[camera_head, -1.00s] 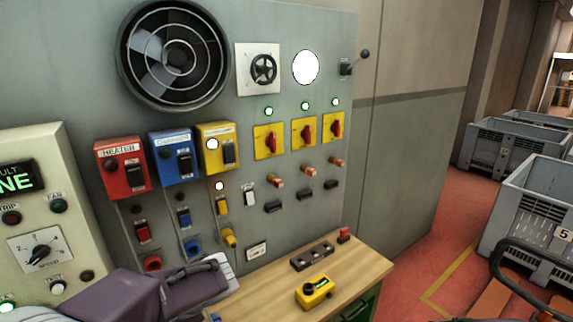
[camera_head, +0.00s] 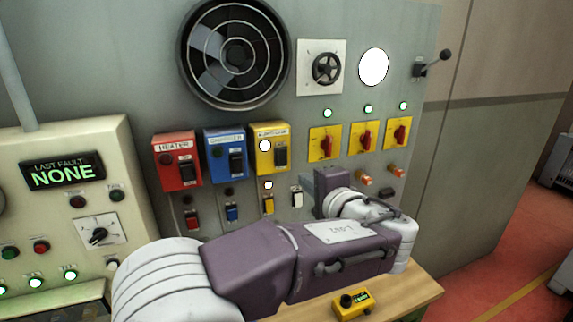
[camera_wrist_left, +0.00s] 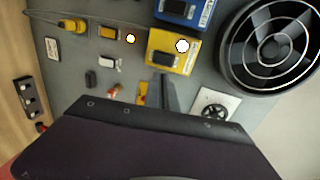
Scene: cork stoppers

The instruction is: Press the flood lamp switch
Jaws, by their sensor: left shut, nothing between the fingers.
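A yellow switch box (camera_head: 270,165) with a black rocker switch (camera_head: 281,156), a lit round light and a label too small to read surely is on the grey panel, right of the blue box. It also shows in the left wrist view (camera_wrist_left: 185,58), turned sideways. In the head view the gripper (camera_head: 328,183) is right of and below the box, partly behind my own arm. Whether it touches the panel I cannot tell. My right gripper is out of view.
A red box (camera_head: 177,172) and a blue box (camera_head: 225,165) sit left of the yellow one. A fan (camera_head: 236,55), a handwheel (camera_head: 325,68) and yellow plates with red rotary switches (camera_head: 366,140) surround it. A yellow-black device (camera_head: 352,303) lies on the wooden bench (camera_head: 425,290).

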